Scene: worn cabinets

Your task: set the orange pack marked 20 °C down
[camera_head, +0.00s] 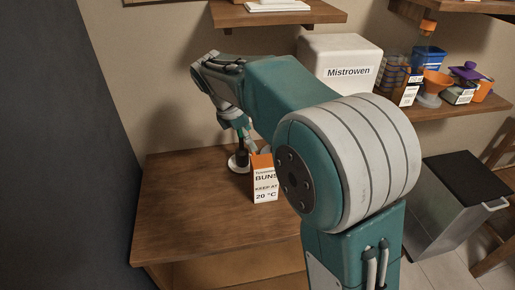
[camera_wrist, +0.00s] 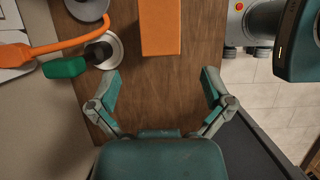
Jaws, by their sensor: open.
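The orange and white pack marked 20 °C (camera_head: 265,182) stands upright on the wooden cabinet top (camera_head: 190,215) in the head view. In the wrist view its orange side (camera_wrist: 160,28) shows at the top middle, over the wood. My gripper (camera_wrist: 161,82) is open and empty, its fingers spread wide. The pack's near end lies just beyond the fingertips, between their lines, and looks apart from both.
A round-based item (camera_wrist: 105,50) with a green end (camera_wrist: 64,68) stands left of the pack in the wrist view. A white Mistrowen box (camera_head: 345,72) stands behind my arm. A right shelf (camera_head: 440,112) holds several containers. The cabinet top's left front is clear.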

